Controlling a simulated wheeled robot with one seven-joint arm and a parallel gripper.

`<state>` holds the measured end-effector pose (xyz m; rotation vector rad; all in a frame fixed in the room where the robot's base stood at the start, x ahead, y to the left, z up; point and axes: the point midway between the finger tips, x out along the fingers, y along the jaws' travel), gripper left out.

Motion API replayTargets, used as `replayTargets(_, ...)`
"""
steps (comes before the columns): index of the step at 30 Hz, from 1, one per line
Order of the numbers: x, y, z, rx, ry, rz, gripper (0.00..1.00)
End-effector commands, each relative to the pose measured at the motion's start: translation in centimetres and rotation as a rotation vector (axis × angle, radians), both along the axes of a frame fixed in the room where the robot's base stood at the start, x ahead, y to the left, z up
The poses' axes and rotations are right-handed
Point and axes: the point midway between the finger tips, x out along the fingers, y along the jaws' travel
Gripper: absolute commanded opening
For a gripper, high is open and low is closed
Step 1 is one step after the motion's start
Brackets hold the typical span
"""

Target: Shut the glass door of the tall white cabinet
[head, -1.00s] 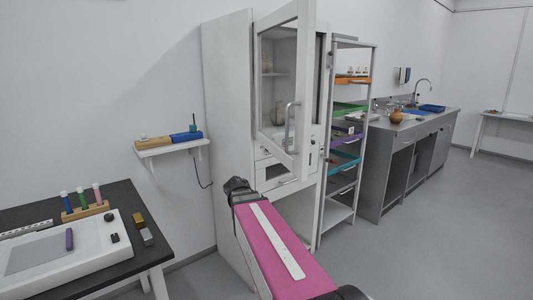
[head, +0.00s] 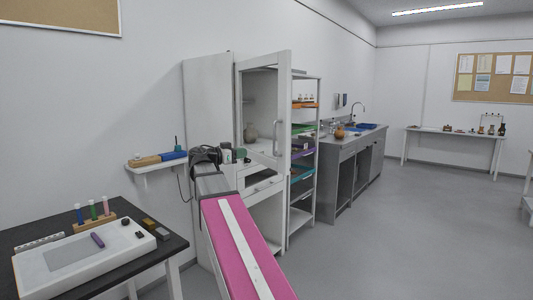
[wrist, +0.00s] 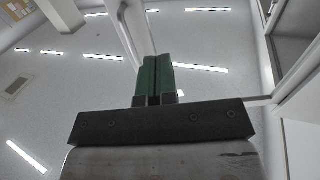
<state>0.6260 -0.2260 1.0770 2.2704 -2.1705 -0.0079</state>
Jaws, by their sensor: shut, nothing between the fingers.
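The tall white cabinet (head: 208,105) stands against the wall in the head view. Its glass door (head: 284,95) is open, swung out to the right, with a grey upright handle (head: 276,138) on its free side. A brown vessel shows inside behind the glass. My arm reaches up to the cabinet's front, below and left of the handle, and its wrist hides part of the lower front. In the wrist view my gripper (wrist: 153,62) has its green fingers together with nothing between them. A pale curved bar passes close behind the fingertips; I cannot tell whether they touch it.
A wall shelf (head: 145,169) with a blue item is left of the cabinet. A dark table (head: 178,243) with a white tray and tube rack is at front left. An open rack (head: 304,205) with coloured trays and a grey sink counter (head: 345,150) stand right.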

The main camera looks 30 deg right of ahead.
Motion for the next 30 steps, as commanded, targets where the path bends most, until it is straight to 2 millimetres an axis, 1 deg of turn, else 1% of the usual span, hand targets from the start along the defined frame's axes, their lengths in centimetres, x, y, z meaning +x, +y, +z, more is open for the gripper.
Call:
replayTargets(4,0.0,-0.8,0.2,-0.006,-0.006,-0.003,0.0)
replayTargets(8,0.1,-2.5,0.2,-0.005,-0.005,-0.005,0.0)
replayTargets(21,0.5,-10.4,0.2,-0.004,-0.004,-0.004,0.0)
replayTargets(27,0.6,-12.9,0.2,-0.004,-0.004,-0.002,0.0)
replayTargets(30,0.6,-13.6,0.2,-0.003,-0.004,-0.002,0.0)
